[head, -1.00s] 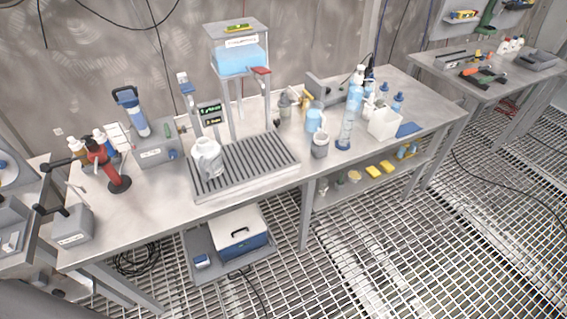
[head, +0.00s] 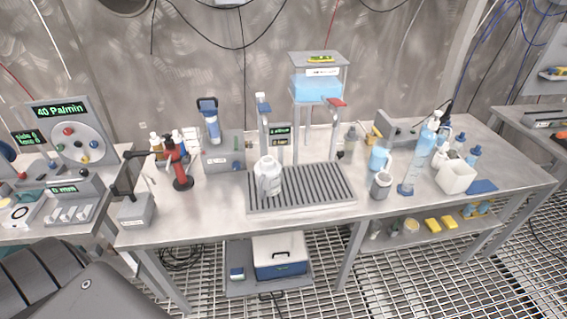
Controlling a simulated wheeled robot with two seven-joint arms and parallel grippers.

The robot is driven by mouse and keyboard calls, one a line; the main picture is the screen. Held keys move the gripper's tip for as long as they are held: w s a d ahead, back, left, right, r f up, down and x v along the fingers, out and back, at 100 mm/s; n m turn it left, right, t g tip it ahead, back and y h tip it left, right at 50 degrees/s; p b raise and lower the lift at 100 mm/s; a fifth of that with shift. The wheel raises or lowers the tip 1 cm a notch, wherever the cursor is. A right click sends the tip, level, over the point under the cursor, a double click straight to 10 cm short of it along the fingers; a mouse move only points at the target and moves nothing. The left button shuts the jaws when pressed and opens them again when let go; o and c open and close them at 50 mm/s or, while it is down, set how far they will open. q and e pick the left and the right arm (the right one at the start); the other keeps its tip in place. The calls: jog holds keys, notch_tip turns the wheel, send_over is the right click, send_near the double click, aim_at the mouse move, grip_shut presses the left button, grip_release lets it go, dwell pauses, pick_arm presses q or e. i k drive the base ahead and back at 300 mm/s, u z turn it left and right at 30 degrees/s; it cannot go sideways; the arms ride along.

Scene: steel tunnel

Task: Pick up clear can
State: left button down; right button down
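A whitish, translucent can with a handle (head: 267,177) stands upright at the left end of the slatted drain tray (head: 318,188) on the steel bench. It is the closest match to the clear can. It stands near a tap post with a small green display, below and left of the raised tank of blue liquid (head: 316,88). Neither of my grippers is in view. A dark grey part at the lower left looks like my own arm, with no fingers showing.
A red stand (head: 180,165) and a grey box (head: 136,210) are left of the can. The bench front is mostly clear.

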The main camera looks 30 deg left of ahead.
aim_at(268, 170)
jog(key=z, duration=1.25)
jog(key=i, duration=2.6)
jog(key=u, duration=3.05)
